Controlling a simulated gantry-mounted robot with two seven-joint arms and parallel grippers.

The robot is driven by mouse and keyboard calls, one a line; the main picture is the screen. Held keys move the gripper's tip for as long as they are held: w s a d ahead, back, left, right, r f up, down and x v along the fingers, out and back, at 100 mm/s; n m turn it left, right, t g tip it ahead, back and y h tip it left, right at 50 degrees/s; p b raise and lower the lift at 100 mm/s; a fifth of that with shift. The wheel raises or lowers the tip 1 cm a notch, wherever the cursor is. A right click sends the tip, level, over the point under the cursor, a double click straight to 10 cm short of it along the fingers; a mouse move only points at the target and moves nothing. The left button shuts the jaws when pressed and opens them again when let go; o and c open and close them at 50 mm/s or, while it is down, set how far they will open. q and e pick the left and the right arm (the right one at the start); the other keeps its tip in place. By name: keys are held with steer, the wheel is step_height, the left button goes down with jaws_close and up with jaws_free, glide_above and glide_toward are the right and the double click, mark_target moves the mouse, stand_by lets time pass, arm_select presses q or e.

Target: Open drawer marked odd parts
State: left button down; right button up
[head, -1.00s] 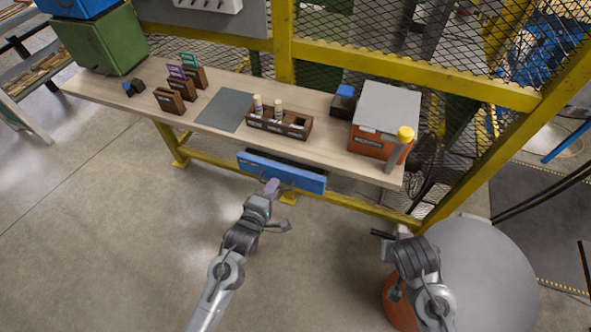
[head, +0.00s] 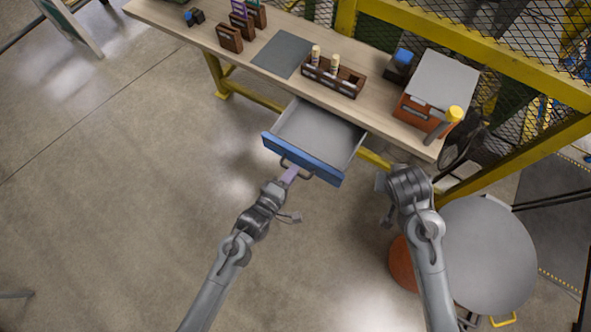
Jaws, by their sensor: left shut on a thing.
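The drawer under the workbench is pulled well out; its blue front (head: 318,165) faces me and its grey inside (head: 315,130) looks empty. I cannot read any marking on the front from here. My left gripper (head: 289,175) is shut on the dark drawer handle (head: 305,173), toward the left part of the front. My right gripper (head: 383,188) is to the right of the drawer, apart from it; its fingers are too unclear to tell whether they are open.
The wooden bench (head: 385,107) carries a brown divided tray (head: 347,83) with two pale bottles, a grey mat (head: 282,55) and an orange box with a grey lid (head: 443,80). A round grey surface (head: 487,255) stands at the right.

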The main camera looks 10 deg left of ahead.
arm_select(q)
steer(key=c, duration=1.2)
jaws_free()
